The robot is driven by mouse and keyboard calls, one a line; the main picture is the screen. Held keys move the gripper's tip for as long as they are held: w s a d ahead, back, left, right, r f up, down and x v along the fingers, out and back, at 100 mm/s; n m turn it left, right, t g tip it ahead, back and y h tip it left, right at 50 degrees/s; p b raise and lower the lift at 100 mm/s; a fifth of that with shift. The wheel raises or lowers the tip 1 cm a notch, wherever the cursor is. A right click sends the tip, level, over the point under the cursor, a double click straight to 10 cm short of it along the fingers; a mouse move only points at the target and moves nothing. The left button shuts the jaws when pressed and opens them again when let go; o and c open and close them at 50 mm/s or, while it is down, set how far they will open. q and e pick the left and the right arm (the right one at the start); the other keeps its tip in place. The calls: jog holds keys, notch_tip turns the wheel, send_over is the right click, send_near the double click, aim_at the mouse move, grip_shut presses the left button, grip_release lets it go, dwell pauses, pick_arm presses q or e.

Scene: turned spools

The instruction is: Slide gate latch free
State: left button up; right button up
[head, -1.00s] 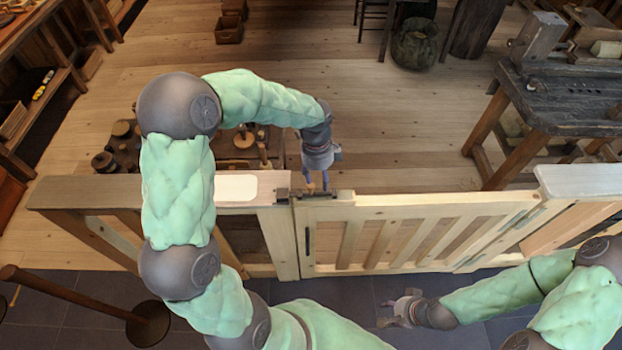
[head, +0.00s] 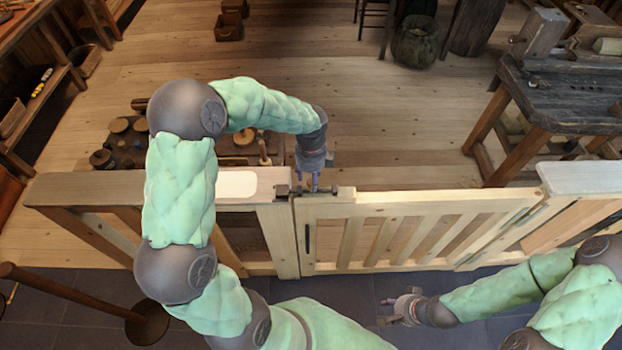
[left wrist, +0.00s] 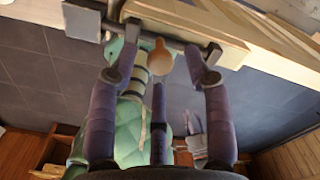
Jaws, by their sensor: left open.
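The pale wooden gate (head: 400,235) stands shut against its post. Its dark latch bar (left wrist: 172,34) lies along the top, with a round tan knob (left wrist: 160,57) standing out from it in the left wrist view. In the head view the latch (head: 296,191) crosses the joint between post and gate and is partly hidden by my fingers. My left gripper (head: 316,186) is open over the latch. In the left wrist view its fingers (left wrist: 160,78) are spread, with the knob between and beyond their tips. My right gripper (head: 387,311) is open and empty, low in front of the gate.
A fixed fence section (head: 95,190) with a white pad (head: 236,185) on top adjoins the latch post. Beyond the gate are a workbench (head: 560,95), turned pieces on the floor (head: 125,140) and open wooden floor.

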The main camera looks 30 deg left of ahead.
aim_at(327, 189)
pick_arm(q)
jog(key=shift+f, duration=0.45)
grip_shut()
jog(key=w+d, duration=0.1)
jog(key=d, duration=0.1)
jog(key=w+d, duration=0.1)
jog(key=d, duration=0.1)
jog(key=shift+w+d, duration=0.1)
jog(key=shift+w, duration=0.2)
grip_release()
jog(key=shift+d, duration=0.1)
